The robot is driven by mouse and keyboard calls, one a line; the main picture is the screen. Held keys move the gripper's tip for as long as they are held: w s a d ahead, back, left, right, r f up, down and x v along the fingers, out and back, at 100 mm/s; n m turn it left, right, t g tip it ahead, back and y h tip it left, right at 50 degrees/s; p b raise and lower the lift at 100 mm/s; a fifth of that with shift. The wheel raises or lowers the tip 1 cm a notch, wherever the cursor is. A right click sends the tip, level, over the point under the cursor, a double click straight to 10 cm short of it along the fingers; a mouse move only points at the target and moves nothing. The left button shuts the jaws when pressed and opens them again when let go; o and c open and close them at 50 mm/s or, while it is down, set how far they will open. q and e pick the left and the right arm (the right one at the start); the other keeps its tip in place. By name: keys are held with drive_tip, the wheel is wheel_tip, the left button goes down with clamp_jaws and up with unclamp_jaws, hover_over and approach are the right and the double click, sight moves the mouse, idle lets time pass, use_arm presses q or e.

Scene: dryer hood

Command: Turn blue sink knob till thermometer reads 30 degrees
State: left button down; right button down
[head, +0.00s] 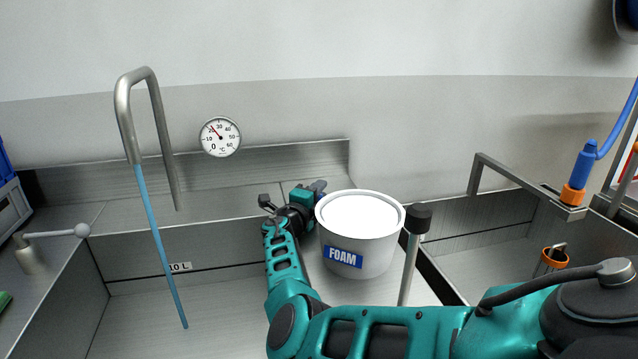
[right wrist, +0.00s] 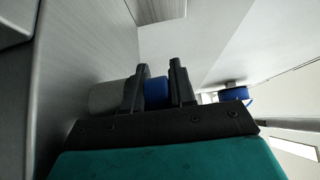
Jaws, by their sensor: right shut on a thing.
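The round white thermometer (head: 220,137) hangs on the wall right of the faucet. Its needle points up and left, at about 20, left of the 30 mark. A blue stream runs from the bent steel faucet (head: 137,110) into the sink (head: 135,285). My right gripper (head: 316,187) reaches to the back ledge, just behind the foam bucket's left edge. In the right wrist view, its two dark fingers are shut on the blue knob (right wrist: 156,92). In the head view the wrist and bucket mostly hide the knob. My left gripper is not in view.
The white FOAM bucket (head: 360,240) stands close to my right wrist. A dark-capped post (head: 411,250) rises in front of it. A second basin with a steel frame (head: 525,185) and a blue-orange nozzle (head: 580,172) lies right.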

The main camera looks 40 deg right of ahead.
drive_tip(key=shift+w+d+r+n+t+p, duration=0.15)
drive_tip(key=shift+r+t+p, duration=0.1)
drive_tip(key=shift+r+p, duration=0.25)
drive_tip(key=shift+s+d+r+n+t+p, duration=0.15)
drive_tip(key=shift+r+t+p, duration=0.1)
drive_tip(key=shift+r+p, duration=0.25)
drive_tip(key=shift+a+f+n+t+y+p, duration=0.1)
drive_tip(key=shift+f+n+t+y+p, duration=0.2)
drive_tip(key=shift+f+p, duration=0.15)
drive_tip(key=shift+w+f+n+t, duration=0.1)
drive_tip(key=shift+f+n+t, duration=0.1)
drive_tip(key=shift+n+t, duration=0.15)
drive_tip(key=shift+w+a+f+n+t+y, duration=0.15)
drive_tip(key=shift+n+t+y, duration=0.1)
drive_tip(key=shift+t+y, duration=0.25)
drive_tip(key=c, duration=1.1)
unclamp_jaws()
drive_tip(key=shift+s, duration=0.2)
drive_tip(key=shift+o, duration=0.3)
drive_tip(key=shift+a+f, duration=0.1)
drive_tip(key=shift+f, duration=0.05)
drive_tip(key=shift+w, duration=0.1)
